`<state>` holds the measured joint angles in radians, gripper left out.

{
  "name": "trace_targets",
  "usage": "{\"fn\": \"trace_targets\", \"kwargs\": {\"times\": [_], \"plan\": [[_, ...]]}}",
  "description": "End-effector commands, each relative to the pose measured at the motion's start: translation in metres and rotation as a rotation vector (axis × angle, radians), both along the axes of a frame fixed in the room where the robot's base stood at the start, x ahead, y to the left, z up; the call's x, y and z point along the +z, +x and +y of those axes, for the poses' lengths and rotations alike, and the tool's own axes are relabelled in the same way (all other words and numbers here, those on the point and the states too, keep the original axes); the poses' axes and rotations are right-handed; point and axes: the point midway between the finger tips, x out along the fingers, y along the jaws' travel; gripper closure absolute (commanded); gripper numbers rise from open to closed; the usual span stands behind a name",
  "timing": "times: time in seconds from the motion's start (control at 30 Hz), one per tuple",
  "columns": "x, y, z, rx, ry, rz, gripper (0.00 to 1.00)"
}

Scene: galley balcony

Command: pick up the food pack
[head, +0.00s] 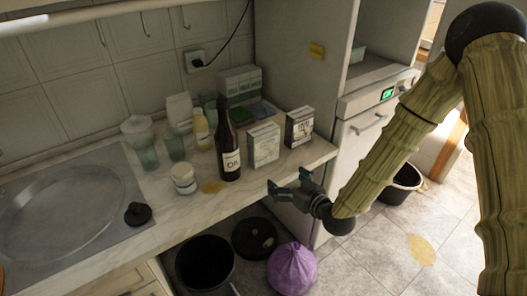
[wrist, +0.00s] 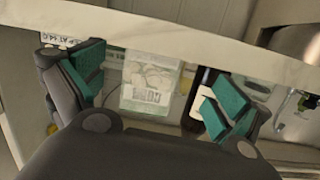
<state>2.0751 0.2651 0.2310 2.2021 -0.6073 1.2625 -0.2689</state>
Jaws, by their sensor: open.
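Two upright cartons that could be the food pack stand near the counter's right end. One is a pale green and white carton (head: 264,146); the other is a dark-and-white carton (head: 299,127) to its right. The pale carton shows in the wrist view (wrist: 150,84), with a printed picture, between my fingers but beyond them. Part of the dark carton (wrist: 57,41) shows past the left finger. My gripper (head: 293,185), with green fingertips, is open and empty, in front of the counter edge and apart from the cartons. I cannot read which label means food.
A dark bottle (head: 228,138) stands close left of the pale carton. A white jar (head: 184,179), green cups (head: 146,150) and a sink (head: 68,205) are farther left. The counter's front edge (wrist: 180,45) crosses the wrist view. A purple bag (head: 292,270) and black bin (head: 205,264) are below.

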Motion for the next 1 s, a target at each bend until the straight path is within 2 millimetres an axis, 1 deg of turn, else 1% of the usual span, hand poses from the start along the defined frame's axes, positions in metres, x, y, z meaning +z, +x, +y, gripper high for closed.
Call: {"fn": "trace_targets", "kwargs": {"times": [0.03, 0.1, 0.2, 0.23, 0.33, 0.53, 0.73, 0.87, 1.0], "plan": [[0.02, 0.012, 0.003, 0.011, 0.019, -0.068, 0.0], [0.042, 0.022, 0.007, 0.023, 0.037, -0.137, 0.0], [0.06, 0.03, 0.011, 0.033, 0.05, -0.192, 0.0], [0.063, 0.032, 0.013, 0.036, 0.052, -0.199, 0.0], [0.067, 0.042, 0.02, 0.038, 0.054, -0.209, 0.0], [0.066, 0.064, 0.036, 0.037, 0.052, -0.206, 0.0], [0.065, 0.075, 0.043, 0.035, 0.053, -0.203, 0.0], [0.067, 0.081, 0.047, 0.035, 0.053, -0.202, 0.0], [0.071, 0.096, 0.057, 0.036, 0.053, -0.203, 0.0]]}}
